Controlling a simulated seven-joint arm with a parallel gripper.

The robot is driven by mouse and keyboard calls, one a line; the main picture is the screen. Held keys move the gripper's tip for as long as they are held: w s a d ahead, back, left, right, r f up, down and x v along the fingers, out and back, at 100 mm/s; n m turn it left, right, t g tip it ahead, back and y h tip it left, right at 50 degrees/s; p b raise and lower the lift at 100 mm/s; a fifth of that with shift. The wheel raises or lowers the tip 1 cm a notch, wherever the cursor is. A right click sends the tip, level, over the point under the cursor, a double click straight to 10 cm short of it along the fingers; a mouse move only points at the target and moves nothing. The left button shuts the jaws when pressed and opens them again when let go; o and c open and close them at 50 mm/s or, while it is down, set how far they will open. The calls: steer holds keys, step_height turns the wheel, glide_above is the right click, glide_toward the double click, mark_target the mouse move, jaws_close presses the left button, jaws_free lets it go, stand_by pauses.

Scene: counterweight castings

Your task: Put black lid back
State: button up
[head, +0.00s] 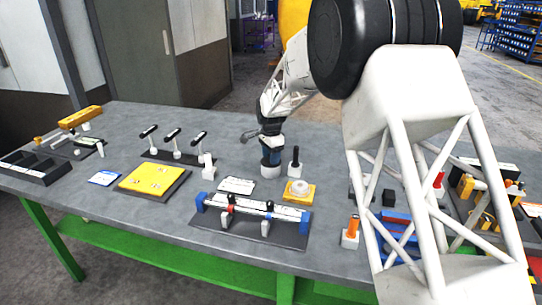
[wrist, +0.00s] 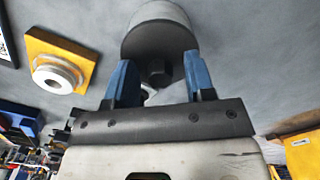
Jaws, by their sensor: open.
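My gripper (head: 270,160) points down over the table, with blue fingers. In the wrist view its fingertips (wrist: 156,75) are spread apart. The black lid (wrist: 152,42) is a dark disc with a small hexagonal knob, lying against the end of a pale round container (wrist: 158,12). The knob is between the open fingers, with space on both sides. In the head view the pale container (head: 270,172) stands just below the fingers; the lid is mostly hidden there. I cannot tell whether the lid is fully seated.
A yellow block with a white ring (head: 299,191) is close by, also in the wrist view (wrist: 58,72). A black-handled upright tool (head: 295,160) stands just right of my gripper. A rail fixture (head: 252,212) is in front, and a yellow plate (head: 153,180) lies left. Bare table lies between.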

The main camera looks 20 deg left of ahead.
step_height(320, 180, up, 12)
steer(key=shift+r, duration=0.15)
stand_by(0.7)
stand_by(0.5)
